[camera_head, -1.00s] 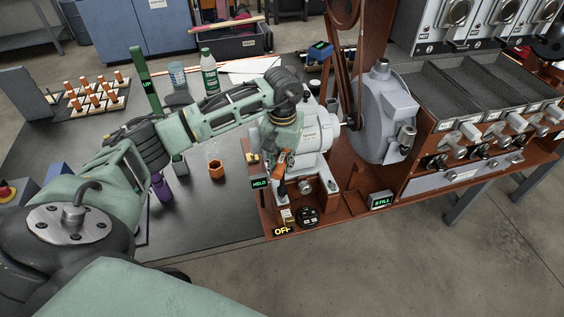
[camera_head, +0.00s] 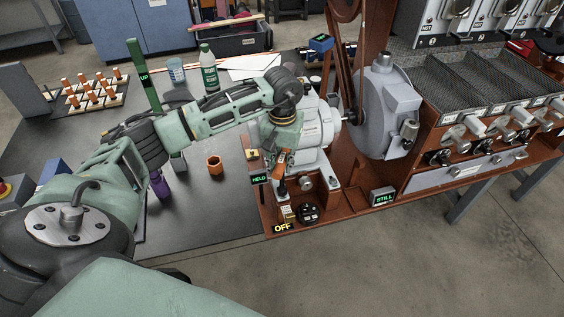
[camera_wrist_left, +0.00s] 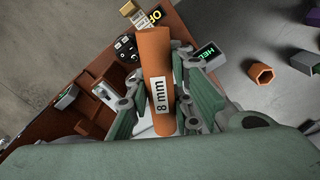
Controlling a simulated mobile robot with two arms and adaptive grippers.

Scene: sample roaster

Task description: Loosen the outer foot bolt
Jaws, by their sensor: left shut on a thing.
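My left gripper (camera_head: 282,158) reaches down beside the grey motor (camera_head: 318,130) on the red-brown base. It is shut on an orange tool handle marked "8 mm", which shows in the left wrist view (camera_wrist_left: 156,75). In the head view, the handle (camera_head: 281,163) points down towards the near foot of the motor. The outer foot bolt itself is hidden behind the gripper and tool, so I cannot tell whether the tool's tip is seated on it. My right gripper is not in view.
A small display reading "HELD" (camera_head: 260,179) stands left of the tool. An "OFF" label (camera_head: 282,228) and black round knob (camera_head: 308,212) are at the base's front. A grey roaster drum housing (camera_head: 388,105) is to the right.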

